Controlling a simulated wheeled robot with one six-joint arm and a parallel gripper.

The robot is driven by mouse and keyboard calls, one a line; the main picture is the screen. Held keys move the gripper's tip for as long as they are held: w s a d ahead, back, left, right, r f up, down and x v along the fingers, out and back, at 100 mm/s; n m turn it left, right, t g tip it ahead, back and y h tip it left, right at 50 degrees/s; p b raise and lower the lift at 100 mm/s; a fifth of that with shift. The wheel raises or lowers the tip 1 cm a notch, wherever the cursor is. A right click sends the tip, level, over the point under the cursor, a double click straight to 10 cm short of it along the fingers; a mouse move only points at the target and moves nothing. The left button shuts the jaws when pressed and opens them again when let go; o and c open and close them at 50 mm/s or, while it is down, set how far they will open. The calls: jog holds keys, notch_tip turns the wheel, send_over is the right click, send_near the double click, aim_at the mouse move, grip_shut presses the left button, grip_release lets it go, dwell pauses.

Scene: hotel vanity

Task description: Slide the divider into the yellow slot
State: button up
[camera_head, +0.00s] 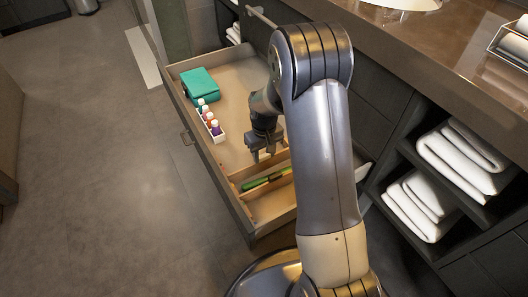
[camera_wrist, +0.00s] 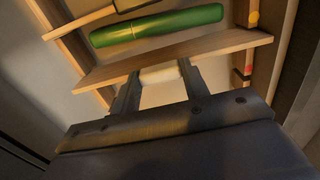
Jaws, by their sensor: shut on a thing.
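The divider is a light wooden board (camera_wrist: 175,58). It spans the drawer crosswise, slightly tilted in the wrist view, and also shows in the head view (camera_head: 243,174). My gripper (camera_wrist: 158,80) is shut on it at about mid-length; a pale part shows between the fingers. The gripper is in the head view (camera_head: 263,155) above the drawer's near part. A yellow mark (camera_wrist: 252,18) sits on the right-hand rail, beyond the divider's right end. A red mark (camera_wrist: 248,70) sits on the same rail, nearer my gripper. I cannot tell whether the divider's ends are inside any slot.
A green cylinder (camera_wrist: 157,25) lies in the drawer just beyond the divider. The open drawer (camera_head: 238,205) also holds a teal case (camera_head: 199,82) and a white tray of small bottles (camera_head: 211,122). The counter and towel shelves (camera_head: 462,155) stand to the right.

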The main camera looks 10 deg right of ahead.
jog(key=shift+f+b, duration=0.45)
jog(key=shift+f, duration=0.35)
jog(key=o, duration=1.3)
jog(key=shift+o, duration=0.2)
notch_tip(320, 180, up, 11)
jog(key=p, duration=0.4)
jog(key=shift+f, duration=0.1)
